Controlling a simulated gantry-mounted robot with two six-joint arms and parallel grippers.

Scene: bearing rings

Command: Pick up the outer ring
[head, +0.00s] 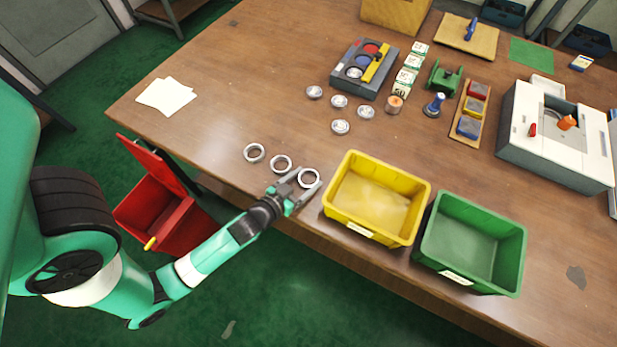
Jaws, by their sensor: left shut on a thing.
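Three pale metal rings lie in a slanting row near the table's front left edge: a left ring (254,153), a middle ring (281,165) and a right ring (309,170). My left gripper (300,187) reaches in from the lower left and is shut on the right ring, at the ring's near side. I cannot tell whether this ring still touches the table. The other two rings lie flat to the left of the gripper. My right gripper does not show.
A yellow bin (333,215) stands close to the right of the held ring, with a green bin (424,248) beside it. Several small round parts (340,127) lie farther back near a grey box (345,80). White papers (166,96) lie at left; table between is clear.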

